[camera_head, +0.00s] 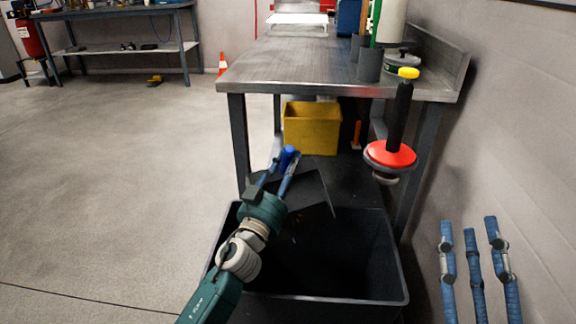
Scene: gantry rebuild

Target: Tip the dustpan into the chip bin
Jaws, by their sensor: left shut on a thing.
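The dustpan (306,192) is a dark, flat pan with a blue handle end (288,154). My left gripper (282,168), with blue fingers on a green arm, is shut on its handle. The pan is tilted over the far part of the chip bin (402,285), a large black open-topped bin. A few tiny specks show below the pan; the bin's dark inside hides its contents. My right gripper (480,228) is at the lower right, beside the bin, its blue fingers spread apart and empty.
A metal workbench (300,65) stands behind the bin, with a yellow box (312,130) beneath. A black post with a red disc (390,155) is at the bench's right front. A wall closes the right side. The floor at left is clear.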

